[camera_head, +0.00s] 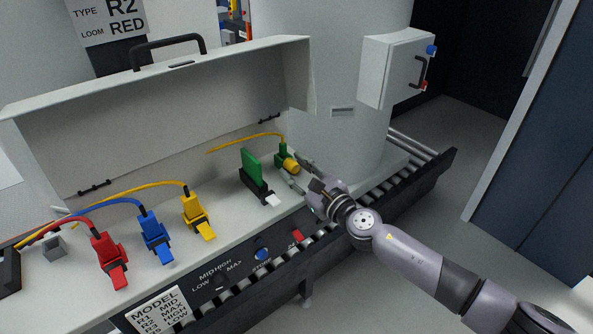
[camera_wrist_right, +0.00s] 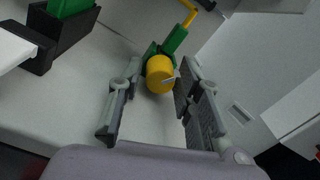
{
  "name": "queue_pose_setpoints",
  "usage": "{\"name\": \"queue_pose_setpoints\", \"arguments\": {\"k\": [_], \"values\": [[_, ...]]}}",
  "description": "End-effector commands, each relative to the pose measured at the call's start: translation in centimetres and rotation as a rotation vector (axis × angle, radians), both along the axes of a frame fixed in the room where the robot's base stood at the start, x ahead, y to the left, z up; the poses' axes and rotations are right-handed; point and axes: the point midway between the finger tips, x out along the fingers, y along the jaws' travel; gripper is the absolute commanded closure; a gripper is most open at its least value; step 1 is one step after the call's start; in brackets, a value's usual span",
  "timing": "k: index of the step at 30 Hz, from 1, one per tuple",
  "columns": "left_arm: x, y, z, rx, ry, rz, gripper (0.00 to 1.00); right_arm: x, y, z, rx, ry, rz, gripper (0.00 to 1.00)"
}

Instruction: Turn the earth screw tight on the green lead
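The earth screw is a yellow knob (camera_head: 291,164) on a green terminal (camera_head: 282,152) at the right end of the white unit's top. The green-and-yellow lead (camera_head: 245,140) runs left from it towards the raised lid. In the right wrist view the yellow knob (camera_wrist_right: 160,74) lies just beyond the fingertips, between them, with a pale mark on its face. My right gripper (camera_head: 297,174) is open with its fingers pointing at the knob; its two fingers (camera_wrist_right: 158,95) stand apart with a gap around the knob. I cannot tell whether either finger touches it. My left gripper is not in view.
A green card in a black holder (camera_head: 255,185) stands left of the terminal. Yellow (camera_head: 195,212), blue (camera_head: 153,236) and red (camera_head: 108,258) plugs line the top further left. The raised lid (camera_head: 170,110) stands behind. A white box (camera_head: 393,68) is at the back right.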

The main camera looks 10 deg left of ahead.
Motion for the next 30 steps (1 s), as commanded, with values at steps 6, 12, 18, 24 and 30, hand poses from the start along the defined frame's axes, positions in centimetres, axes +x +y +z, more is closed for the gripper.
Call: {"name": "queue_pose_setpoints", "arguments": {"k": [6,12,18,24,30], "values": [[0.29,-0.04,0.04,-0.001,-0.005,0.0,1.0,0.0,0.01,0.03,0.0,0.0,0.0,0.68],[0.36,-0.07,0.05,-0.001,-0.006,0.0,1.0,-0.01,-0.01,0.01,0.0,0.0,0.0,0.82],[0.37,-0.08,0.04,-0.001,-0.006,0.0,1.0,-0.02,-0.01,-0.01,0.0,0.0,0.0,0.95],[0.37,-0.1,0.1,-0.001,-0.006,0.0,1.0,-0.03,-0.02,0.0,0.003,0.005,0.0,1.0],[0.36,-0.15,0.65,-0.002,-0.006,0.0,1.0,-0.03,0.0,0.06,0.078,0.101,-0.001,1.0]]}}
